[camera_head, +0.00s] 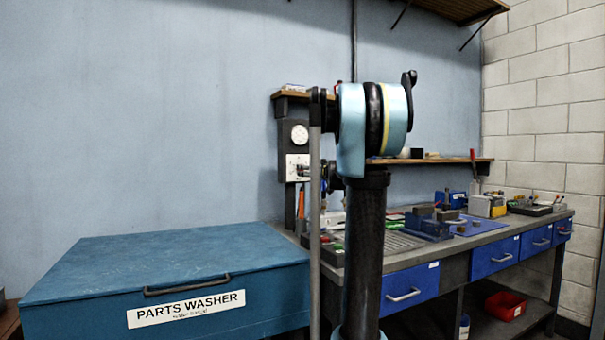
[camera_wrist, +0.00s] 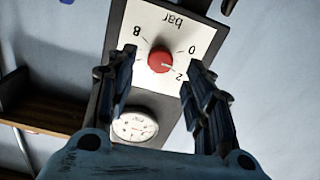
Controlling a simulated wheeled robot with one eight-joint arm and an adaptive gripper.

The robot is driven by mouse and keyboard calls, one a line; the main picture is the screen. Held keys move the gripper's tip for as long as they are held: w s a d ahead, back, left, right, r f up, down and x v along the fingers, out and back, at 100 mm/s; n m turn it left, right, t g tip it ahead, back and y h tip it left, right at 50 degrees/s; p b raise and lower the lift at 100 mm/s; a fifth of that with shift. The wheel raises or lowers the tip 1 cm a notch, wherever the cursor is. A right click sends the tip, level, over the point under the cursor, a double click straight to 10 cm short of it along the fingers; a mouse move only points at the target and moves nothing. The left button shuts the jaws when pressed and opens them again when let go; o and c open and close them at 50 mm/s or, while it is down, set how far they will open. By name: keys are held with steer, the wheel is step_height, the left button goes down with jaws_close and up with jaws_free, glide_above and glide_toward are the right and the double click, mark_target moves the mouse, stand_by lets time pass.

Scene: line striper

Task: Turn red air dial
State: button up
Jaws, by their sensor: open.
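The red air dial (camera_wrist: 161,60) is a round knob on a white plate (camera_wrist: 190,35) marked "bar" with numbers 0, 2 and 8. The plate appears upside down in the wrist view. A white pointer mark on the knob points toward the 2. My gripper (camera_wrist: 163,75) is open, with one finger on each side of the knob and a gap showing on both sides. I cannot tell how far the fingertips are from the plate. In the head view the dial plate (camera_head: 292,167) shows on a dark wall panel, and my arm hides the knob.
A round gauge (camera_wrist: 135,127) sits on the same panel; it also shows in the head view (camera_head: 299,134). A wooden shelf (camera_head: 455,160) runs along the wall. Below is a workbench (camera_head: 500,238) with tools and blue drawers. A blue parts washer (camera_head: 165,262) stands left.

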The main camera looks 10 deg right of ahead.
steer(key=shift+x, duration=1.8)
steer(key=c, duration=1)
